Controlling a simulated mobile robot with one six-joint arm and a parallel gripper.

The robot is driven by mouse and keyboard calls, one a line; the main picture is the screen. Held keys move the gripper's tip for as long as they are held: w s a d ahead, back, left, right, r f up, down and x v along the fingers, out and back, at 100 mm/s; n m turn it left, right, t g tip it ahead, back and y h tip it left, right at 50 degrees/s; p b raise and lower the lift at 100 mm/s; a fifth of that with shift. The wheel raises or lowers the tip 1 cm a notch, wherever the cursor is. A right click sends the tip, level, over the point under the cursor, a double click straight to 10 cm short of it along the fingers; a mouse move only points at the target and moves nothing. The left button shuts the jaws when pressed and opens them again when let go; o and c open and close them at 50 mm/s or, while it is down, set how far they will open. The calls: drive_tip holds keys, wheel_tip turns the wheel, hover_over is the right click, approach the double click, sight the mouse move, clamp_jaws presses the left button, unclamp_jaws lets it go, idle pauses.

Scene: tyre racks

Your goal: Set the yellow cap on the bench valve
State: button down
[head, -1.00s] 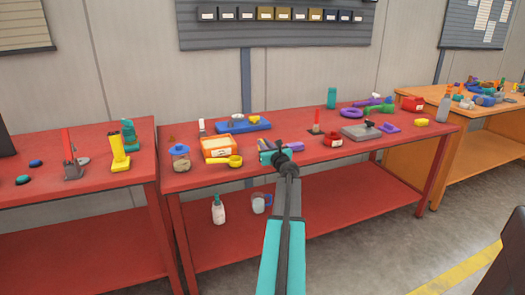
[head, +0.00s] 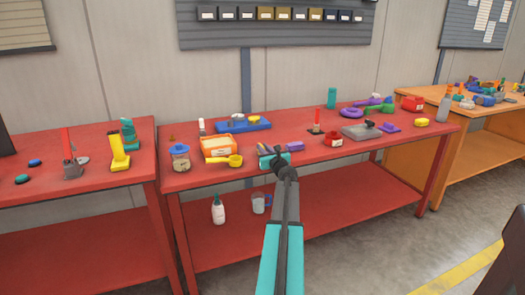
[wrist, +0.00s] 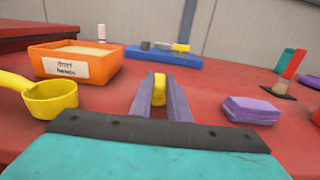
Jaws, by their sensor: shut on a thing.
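The yellow cap (wrist: 159,91) is gripped between the two purple fingers of my gripper (wrist: 160,96) in the wrist view. Its lower part is hidden by the fingers. In the head view my gripper (head: 264,149) is over the front of the middle red bench, and the cap cannot be made out there. A blue base (head: 232,126) with pale and yellow fittings on top stands at the back of this bench. It shows beyond the fingertips in the wrist view (wrist: 165,59), apart from them. I cannot tell for sure whether it is the bench valve.
An orange bin (wrist: 75,64) and a yellow scoop (wrist: 50,101) are left of my gripper. A purple block (wrist: 251,109) lies close on the right. A red upright piece on a dark base (head: 317,123) stands farther right. Bare red benchtop (wrist: 215,82) lies between these.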

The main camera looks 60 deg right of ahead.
drive_tip(key=shift+f, duration=0.2)
drive_tip(key=c, duration=1.7)
unclamp_jaws()
drive_tip(key=shift+v, duration=6.95)
drive_tip(key=shift+s+r, duration=0.1)
drive_tip(key=shift+r, duration=0.05)
